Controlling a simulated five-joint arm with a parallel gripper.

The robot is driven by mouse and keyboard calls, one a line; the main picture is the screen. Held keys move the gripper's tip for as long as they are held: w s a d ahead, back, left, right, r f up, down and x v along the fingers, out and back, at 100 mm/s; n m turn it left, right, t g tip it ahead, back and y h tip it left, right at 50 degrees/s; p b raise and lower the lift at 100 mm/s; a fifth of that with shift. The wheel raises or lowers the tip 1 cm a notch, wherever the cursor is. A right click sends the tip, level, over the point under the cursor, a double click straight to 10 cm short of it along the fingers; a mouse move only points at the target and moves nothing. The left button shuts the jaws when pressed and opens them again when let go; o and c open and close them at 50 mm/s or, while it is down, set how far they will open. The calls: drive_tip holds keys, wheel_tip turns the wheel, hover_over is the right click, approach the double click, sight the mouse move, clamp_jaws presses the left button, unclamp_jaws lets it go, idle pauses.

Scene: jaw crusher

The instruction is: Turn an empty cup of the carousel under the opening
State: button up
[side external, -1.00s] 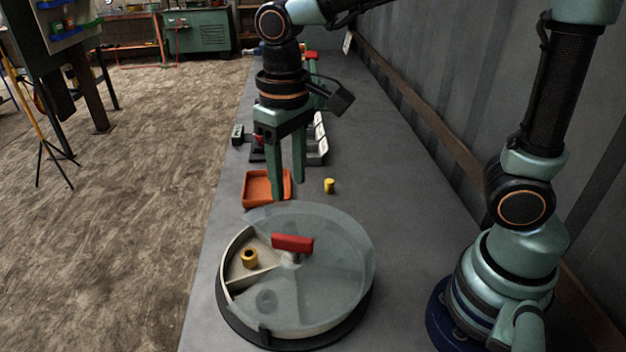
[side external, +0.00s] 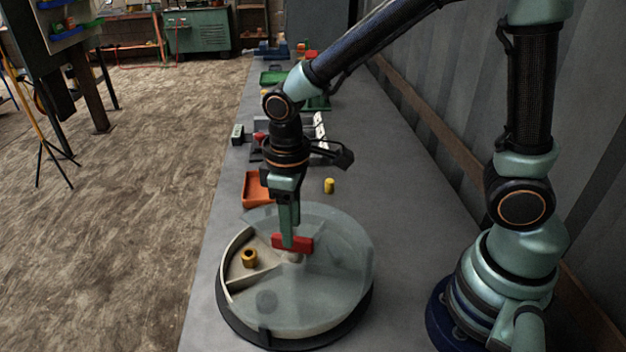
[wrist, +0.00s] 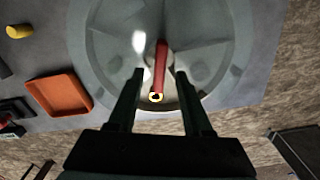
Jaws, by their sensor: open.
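The round carousel (side external: 325,285) has a cloudy see-through cover with an opening at its left. Under the opening is a pale wedge-shaped cup with a brass ring-like piece (side external: 249,258) in it. The piece also shows in the wrist view (wrist: 155,97). A red bar handle (side external: 303,245) stands at the carousel's middle. My gripper (side external: 289,243) points down at the handle. In the wrist view my gripper (wrist: 160,75) is open, with one finger on each side of the red handle (wrist: 161,60). Dim shapes show through the cover; the other cups' contents are unclear.
An orange tray (side external: 255,188) and a small yellow cylinder (side external: 329,186) stand behind the carousel. Further back on the grey bench are a dark device with a red knob (side external: 260,138) and a green tray (side external: 273,77). Bench to the carousel's right is clear.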

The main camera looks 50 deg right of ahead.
sight(293, 256)
drive_tip(key=shift+f, duration=1.15)
clamp_jaws()
idle(0.6)
